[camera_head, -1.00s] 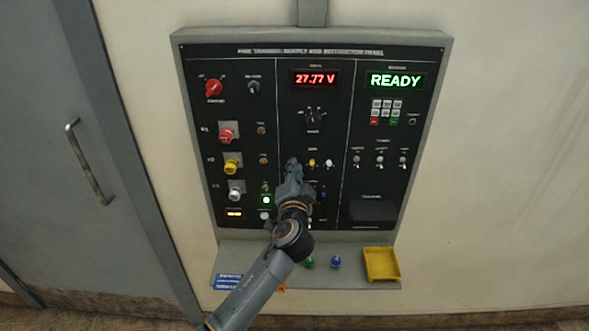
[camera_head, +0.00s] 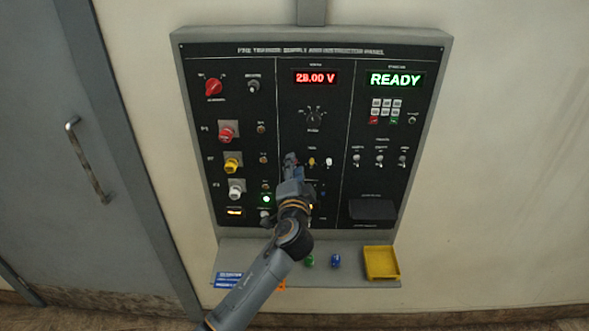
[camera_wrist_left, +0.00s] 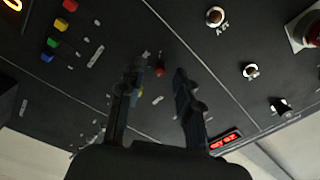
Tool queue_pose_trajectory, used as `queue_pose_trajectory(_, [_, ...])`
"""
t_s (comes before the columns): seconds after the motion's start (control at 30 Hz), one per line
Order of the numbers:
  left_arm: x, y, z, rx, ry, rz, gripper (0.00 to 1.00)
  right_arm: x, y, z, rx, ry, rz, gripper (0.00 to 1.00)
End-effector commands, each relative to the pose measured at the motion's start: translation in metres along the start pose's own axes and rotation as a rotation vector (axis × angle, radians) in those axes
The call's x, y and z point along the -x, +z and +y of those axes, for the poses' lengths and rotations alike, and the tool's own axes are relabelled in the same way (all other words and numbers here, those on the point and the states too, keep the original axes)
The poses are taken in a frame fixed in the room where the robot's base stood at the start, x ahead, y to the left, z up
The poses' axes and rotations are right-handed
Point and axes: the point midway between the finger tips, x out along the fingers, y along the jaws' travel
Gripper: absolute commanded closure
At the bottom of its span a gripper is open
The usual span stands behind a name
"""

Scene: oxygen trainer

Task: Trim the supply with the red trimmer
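The red trimmer (camera_wrist_left: 160,71) shows in the left wrist view as a small red knob in the gap between my left gripper's fingertips (camera_wrist_left: 160,80). The fingers stand apart, with dark panel visible on both sides of the knob. In the head view my left gripper (camera_head: 291,162) is in front of the panel (camera_head: 300,215) and hides the red trimmer. The yellow trimmer (camera_head: 311,161) and white trimmer (camera_head: 328,163) are just right of it. The supply display (camera_head: 316,77) reads 28.00 V in red. My right gripper is not in view.
A green display (camera_head: 397,80) reads READY. Red, yellow and white knobs line the panel's left side. The shelf (camera_head: 345,282) below carries a yellow tray (camera_head: 381,262), a blue piece (camera_head: 335,261) and a green piece (camera_head: 309,261). A grey door (camera_head: 60,90) is at left.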

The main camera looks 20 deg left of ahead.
Motion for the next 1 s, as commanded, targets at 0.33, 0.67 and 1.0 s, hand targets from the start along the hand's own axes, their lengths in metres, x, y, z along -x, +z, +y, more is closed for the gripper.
queue_pose_trajectory(0.33, [0.008,0.000,0.002,0.001,0.002,-0.001,0.66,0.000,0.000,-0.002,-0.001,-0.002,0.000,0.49])
queue_pose_trajectory(0.67, [0.074,0.000,0.002,0.002,0.004,0.000,0.66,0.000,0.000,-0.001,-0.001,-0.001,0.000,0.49])
queue_pose_trajectory(1.0, [0.118,0.000,0.001,0.001,0.001,0.000,0.66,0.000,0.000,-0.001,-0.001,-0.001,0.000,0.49])
